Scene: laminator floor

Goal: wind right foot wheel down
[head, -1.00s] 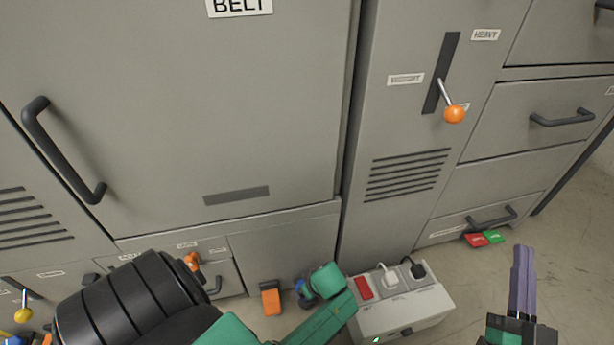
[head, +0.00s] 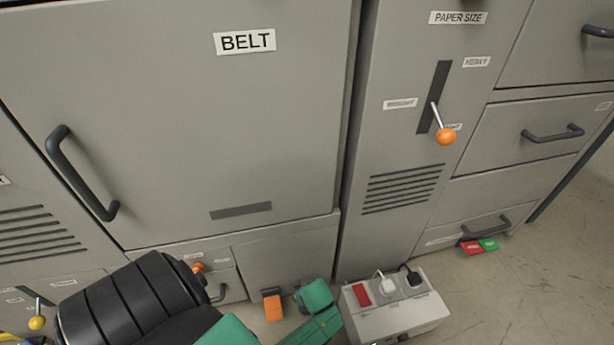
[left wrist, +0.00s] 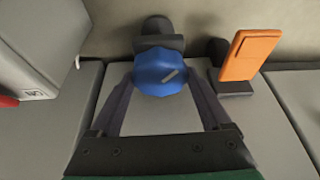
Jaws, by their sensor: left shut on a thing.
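The blue foot wheel (left wrist: 163,72) shows in the left wrist view, with a light line marked on its face, in front of a dark round mount (left wrist: 157,28). My left gripper (left wrist: 162,82) is shut on the wheel, one finger on each side of it. In the head view my left gripper (head: 312,305) is low at the foot of the belt cabinet, and its own wrist hides the wheel there. My right gripper is not in view.
An orange pedal (head: 272,307) stands beside the wheel; it also shows in the left wrist view (left wrist: 252,55). A white power box (head: 398,318) with a red switch and plugs sits close on the right. Red and green pedals (head: 479,246) lie farther right.

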